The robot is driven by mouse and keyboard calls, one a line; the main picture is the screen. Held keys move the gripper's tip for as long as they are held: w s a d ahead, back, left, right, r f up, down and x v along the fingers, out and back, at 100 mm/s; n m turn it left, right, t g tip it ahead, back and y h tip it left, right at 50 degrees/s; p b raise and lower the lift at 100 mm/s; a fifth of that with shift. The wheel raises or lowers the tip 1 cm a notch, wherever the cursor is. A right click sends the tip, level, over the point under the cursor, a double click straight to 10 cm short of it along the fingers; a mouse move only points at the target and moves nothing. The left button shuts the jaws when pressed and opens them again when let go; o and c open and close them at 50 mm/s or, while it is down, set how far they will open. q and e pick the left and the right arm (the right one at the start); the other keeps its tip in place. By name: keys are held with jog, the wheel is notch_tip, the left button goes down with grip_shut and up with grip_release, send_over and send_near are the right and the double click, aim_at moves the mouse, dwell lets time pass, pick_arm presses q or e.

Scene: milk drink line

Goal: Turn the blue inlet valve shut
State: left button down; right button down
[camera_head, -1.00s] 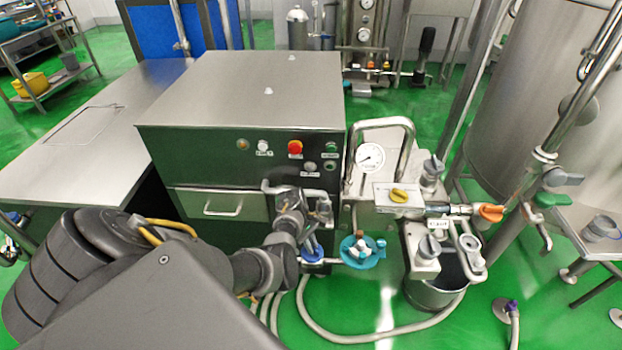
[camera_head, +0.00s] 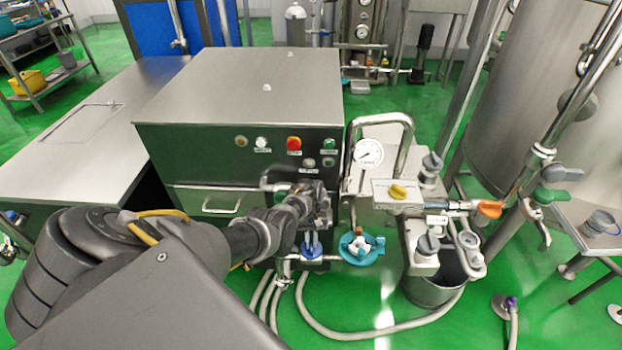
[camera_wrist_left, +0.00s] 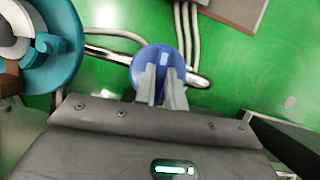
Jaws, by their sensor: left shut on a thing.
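The blue inlet valve (camera_head: 311,247) sits on a thin metal pipe low in front of the dark green machine. It shows larger in the left wrist view as a round blue knob (camera_wrist_left: 157,62) with a raised bar across it. My left gripper (camera_wrist_left: 161,82) is shut on that bar, with a fingertip on each side of it. In the head view the left gripper (camera_head: 312,232) comes down on the valve from above, and the wrist partly hides the area. My right gripper is not in view.
A teal valve wheel (camera_head: 361,248) stands just right of the blue valve on the same pipe. Pale hoses (camera_head: 345,337) lie on the green floor.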

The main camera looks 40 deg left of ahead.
pick_arm(q)
jog(key=shift+m, duration=0.6)
jog(key=c, duration=1.5)
grip_release()
jog(key=shift+o, duration=0.2)
jog(key=p+v, duration=0.1)
jog(key=v, duration=0.9)
jog(key=shift+w+r, duration=0.25)
jog(key=shift+r, duration=0.15)
